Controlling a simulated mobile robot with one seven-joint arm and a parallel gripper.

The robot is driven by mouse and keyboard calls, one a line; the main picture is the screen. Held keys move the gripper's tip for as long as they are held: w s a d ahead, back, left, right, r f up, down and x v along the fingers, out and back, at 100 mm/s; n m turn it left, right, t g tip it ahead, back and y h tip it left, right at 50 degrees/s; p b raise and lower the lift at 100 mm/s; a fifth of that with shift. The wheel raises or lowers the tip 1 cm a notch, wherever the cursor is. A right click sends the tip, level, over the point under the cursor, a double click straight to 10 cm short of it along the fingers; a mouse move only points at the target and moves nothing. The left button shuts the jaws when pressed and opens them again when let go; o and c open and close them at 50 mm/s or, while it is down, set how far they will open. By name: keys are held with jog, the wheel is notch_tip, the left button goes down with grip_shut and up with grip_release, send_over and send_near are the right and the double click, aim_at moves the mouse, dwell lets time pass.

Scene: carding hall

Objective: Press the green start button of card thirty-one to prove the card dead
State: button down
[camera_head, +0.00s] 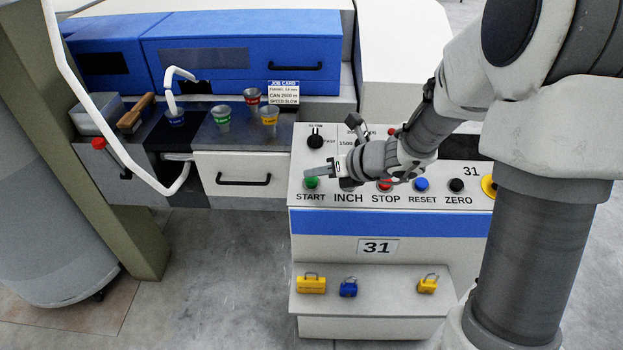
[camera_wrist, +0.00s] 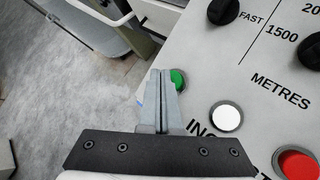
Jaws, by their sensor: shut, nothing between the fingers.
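The control panel (camera_head: 345,222) of card 31 has a row of labelled buttons. The green start button (camera_head: 311,183) is at the left end, above the word START. My gripper (camera_head: 308,172) is shut and empty, its fingertips over the panel just beside and above the green button in the head view. In the wrist view my gripper (camera_wrist: 161,73) points toward the green button (camera_wrist: 179,79), and the fingers cover its left part. I cannot tell whether the fingertips touch the button or the panel.
The white button (camera_wrist: 227,117) is right of my fingers; the red stop (camera_wrist: 297,163) is farther right. Blue reset (camera_head: 421,185) and black zero (camera_head: 457,185) follow. Knobs (camera_head: 315,139) stand behind. Padlocks (camera_head: 348,287) lie on the lower shelf. Cups (camera_head: 221,117) stand on the left bench.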

jog(key=shift+f, duration=0.1)
jog(key=shift+w+f+b, duration=0.1)
jog(key=shift+f+b, duration=0.2)
jog(key=shift+w+f+b, duration=0.1)
jog(key=shift+f+b, duration=0.35)
jog(key=shift+f, duration=0.1)
dwell(0.6)
jog(key=shift+r, duration=0.1)
jog(key=shift+s+r+p, duration=0.25)
jog(key=shift+r+p, duration=0.55)
jog(key=shift+r, duration=0.05)
jog(key=shift+r, duration=0.1)
jog(key=r+p, duration=0.2)
jog(key=s+r+p, duration=0.1)
jog(key=r+p, duration=0.1)
jog(key=shift+s+r, duration=0.1)
jog(key=shift+r, duration=0.2)
dwell(0.7)
